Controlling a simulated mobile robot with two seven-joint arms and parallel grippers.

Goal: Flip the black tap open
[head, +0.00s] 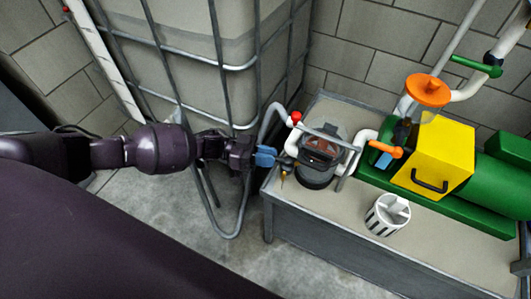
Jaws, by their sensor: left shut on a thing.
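My left gripper (266,157), with blue fingertips, reaches in from the left to the near left side of the dark round filter housing (320,158). It is shut on a small dark part beside the white pipe fitting, which looks like the black tap (282,162). The fingers hide most of this part, so its angle cannot be told. A small brass-coloured piece hangs just below the fingertips. My right gripper is not in view.
The housing stands on a grey bench (360,252). A red knob (297,117), a striped white cup (387,214), a yellow box (437,155) and a green tank (497,184) are nearby. A caged container (200,55) stands behind my arm.

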